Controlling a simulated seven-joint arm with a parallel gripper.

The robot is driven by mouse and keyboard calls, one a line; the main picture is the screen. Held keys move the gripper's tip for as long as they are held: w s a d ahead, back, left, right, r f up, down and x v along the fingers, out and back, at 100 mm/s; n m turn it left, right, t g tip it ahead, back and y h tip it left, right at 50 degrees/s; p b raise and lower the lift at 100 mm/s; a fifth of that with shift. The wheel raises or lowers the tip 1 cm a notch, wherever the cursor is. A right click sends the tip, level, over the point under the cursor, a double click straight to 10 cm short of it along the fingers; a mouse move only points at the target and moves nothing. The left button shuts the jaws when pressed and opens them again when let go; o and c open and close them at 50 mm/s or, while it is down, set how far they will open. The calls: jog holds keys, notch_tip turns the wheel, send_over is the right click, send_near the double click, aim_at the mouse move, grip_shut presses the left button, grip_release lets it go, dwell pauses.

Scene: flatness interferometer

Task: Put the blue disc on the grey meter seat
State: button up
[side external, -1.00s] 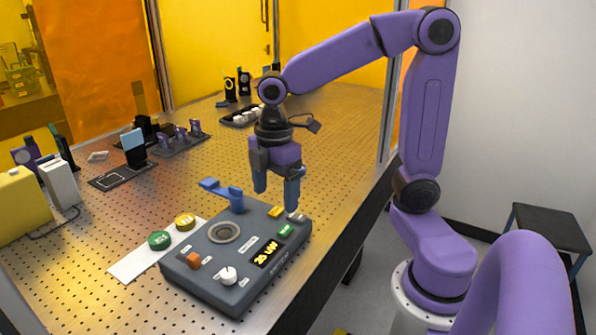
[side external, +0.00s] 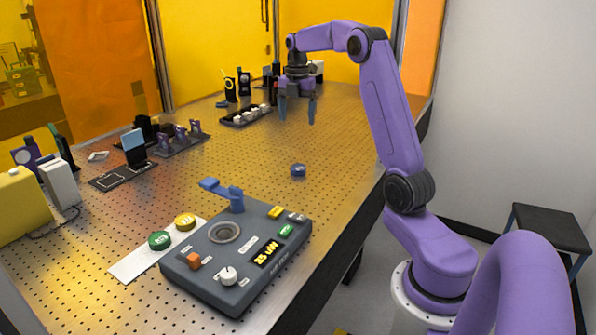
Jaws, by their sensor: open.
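The blue disc (side external: 298,170) lies flat on the perforated optical table, behind the grey meter box. The grey meter (side external: 262,285) stands at the table's front; its round ring-shaped seat (side external: 224,233) is on the top and looks empty. My gripper (side external: 297,122) is open and empty, fingers pointing down, over the rear part of the table. It is well behind the blue disc and apart from it.
A white strip (side external: 132,263) left of the meter holds a green disc (side external: 159,240) and a yellow disc (side external: 185,221). A blue lever (side external: 222,192) rises at the meter's back edge. Optics mounts (side external: 181,138) stand at the left.

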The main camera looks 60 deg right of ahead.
send_over(298, 167)
jog(key=f, duration=0.8)
jog(key=a+f, duration=0.1)
jog(key=f, duration=0.3)
jog(key=shift+s, duration=0.3)
jog(key=shift+w+d+f, duration=0.1)
jog(key=shift+d+f, duration=0.05)
jog(key=shift+f, duration=0.75)
jog(key=shift+w+d+f, duration=0.1)
jog(key=shift+d+f, duration=0.05)
jog(key=shift+f, duration=0.75)
jog(key=shift+w+d+f, duration=0.1)
jog(key=shift+d+f, duration=0.05)
jog(key=shift+f, duration=0.75)
jog(key=c, duration=1.3)
jog(key=shift+o, duration=0.2)
jog(key=shift+r, duration=0.1)
